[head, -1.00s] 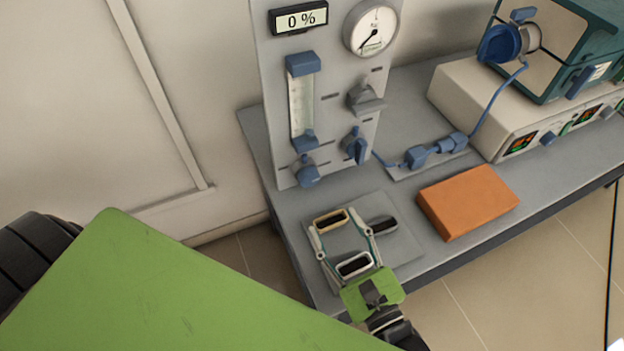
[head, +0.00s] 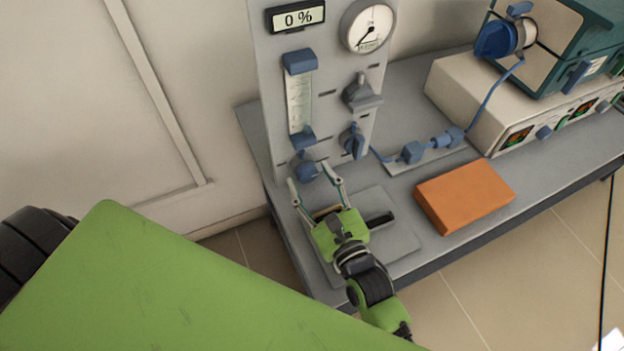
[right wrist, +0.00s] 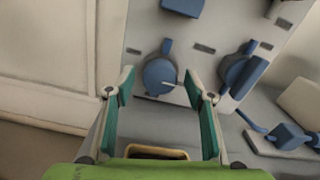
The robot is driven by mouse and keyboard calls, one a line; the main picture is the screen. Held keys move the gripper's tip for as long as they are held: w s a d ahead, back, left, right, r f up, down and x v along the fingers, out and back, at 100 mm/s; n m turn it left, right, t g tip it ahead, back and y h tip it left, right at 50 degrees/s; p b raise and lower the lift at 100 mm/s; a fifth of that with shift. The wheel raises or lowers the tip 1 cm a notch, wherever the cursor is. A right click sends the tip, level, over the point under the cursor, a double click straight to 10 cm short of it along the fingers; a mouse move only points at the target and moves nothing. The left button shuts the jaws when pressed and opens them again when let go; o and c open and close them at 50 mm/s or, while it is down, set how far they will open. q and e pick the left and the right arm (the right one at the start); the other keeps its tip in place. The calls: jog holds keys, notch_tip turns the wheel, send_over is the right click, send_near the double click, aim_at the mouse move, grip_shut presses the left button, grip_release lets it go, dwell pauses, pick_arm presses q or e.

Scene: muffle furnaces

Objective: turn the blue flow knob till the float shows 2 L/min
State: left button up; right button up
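The blue flow knob (head: 305,168) sits low on the grey panel, under the clear flow tube (head: 299,102) with its blue end blocks. I cannot make out the float in the tube. My right gripper (head: 314,181) is open and empty, with its fingers pointing at the knob from the front. My left gripper is not in view.
A second blue valve (head: 354,142) stands right of the knob, with a grey tap (head: 361,92) above it. The display (head: 297,17) reads 0 %, beside a round gauge (head: 367,27). An orange block (head: 465,195) lies on the bench, right of the grey pad (head: 400,236).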

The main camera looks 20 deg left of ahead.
jog(key=c, duration=0.9)
jog(key=shift+c, duration=0.2)
jog(key=n+p, duration=0.1)
jog(key=n, duration=0.4)
jog(key=shift+f+n, duration=0.1)
jog(key=shift+n, duration=0.2)
jog(key=o, duration=1.1)
jog(key=v, duration=1.2)
